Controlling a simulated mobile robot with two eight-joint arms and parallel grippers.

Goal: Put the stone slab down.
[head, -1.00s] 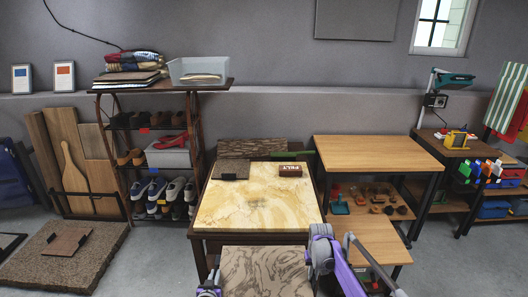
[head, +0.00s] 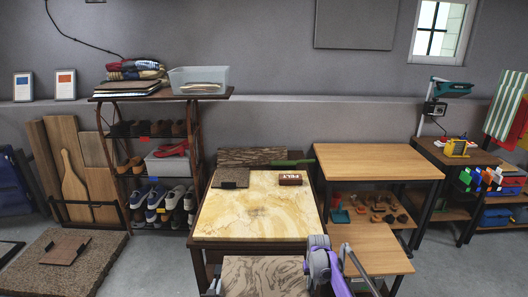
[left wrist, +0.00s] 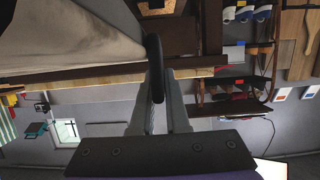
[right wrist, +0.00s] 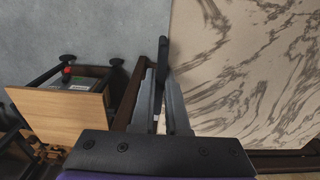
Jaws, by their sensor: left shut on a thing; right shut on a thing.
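The stone slab (head: 265,278), beige with dark brown veins, is at the bottom of the head view, in front of the stone-topped table. Its near part is cut off. The right wrist view shows its veined face (right wrist: 250,70). My left gripper (head: 212,288) is at its left edge, mostly out of the head view; in the left wrist view its jaws (left wrist: 158,75) are shut on a black handle. My right gripper (head: 320,262) is at its right edge; in the right wrist view its jaws (right wrist: 162,75) are shut on a black handle.
The table (head: 255,215) has a yellowish stone top with wide free room. A dark square plate (head: 231,178) and a brown felt block (head: 290,178) sit at its back. A wooden bench (head: 375,163) stands right, a shoe rack (head: 160,150) left.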

